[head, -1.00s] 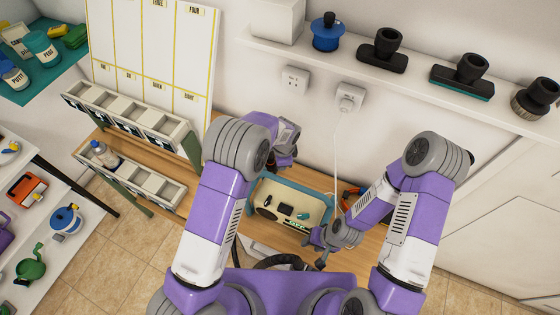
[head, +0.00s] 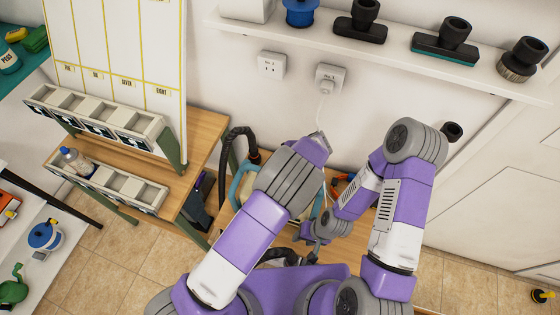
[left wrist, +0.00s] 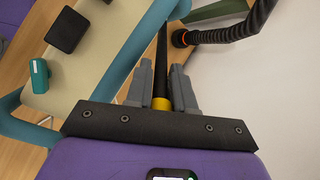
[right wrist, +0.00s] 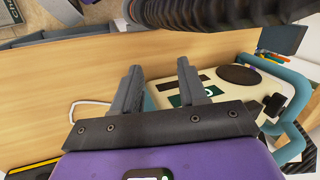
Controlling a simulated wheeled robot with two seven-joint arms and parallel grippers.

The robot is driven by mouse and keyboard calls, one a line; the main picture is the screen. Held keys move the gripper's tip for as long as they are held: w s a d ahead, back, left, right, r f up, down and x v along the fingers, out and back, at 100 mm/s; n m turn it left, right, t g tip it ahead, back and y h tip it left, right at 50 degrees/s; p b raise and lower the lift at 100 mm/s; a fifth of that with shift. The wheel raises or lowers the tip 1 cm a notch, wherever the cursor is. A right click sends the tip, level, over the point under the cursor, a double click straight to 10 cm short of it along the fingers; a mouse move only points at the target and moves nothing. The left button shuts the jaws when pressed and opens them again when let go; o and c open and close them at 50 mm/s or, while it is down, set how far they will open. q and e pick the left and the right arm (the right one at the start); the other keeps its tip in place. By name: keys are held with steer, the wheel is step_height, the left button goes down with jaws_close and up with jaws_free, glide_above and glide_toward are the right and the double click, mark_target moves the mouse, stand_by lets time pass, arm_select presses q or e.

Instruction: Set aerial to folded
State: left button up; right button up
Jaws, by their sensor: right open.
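A cream device with a teal frame (left wrist: 98,70) fills the upper left of the left wrist view. A dark rod with a yellow part (left wrist: 160,104), which looks like the aerial, runs upward beside the frame. My left gripper (left wrist: 161,75) has one finger on each side of this rod; whether they press on it is unclear. In the head view my left arm hides that gripper and most of the device; part of the teal frame (head: 238,184) shows. My right gripper (right wrist: 158,68) is open and empty, beside the device (right wrist: 220,92); it also shows in the head view (head: 308,236).
A black ribbed hose (left wrist: 235,30) lies close to my left gripper, and another stretch crosses above my right gripper (right wrist: 195,12). The wooden bench (right wrist: 65,75) has bare room left of the device. A white cable hangs from the wall socket (head: 329,78).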

arm_select(q)
steer(key=shift+o, duration=1.4)
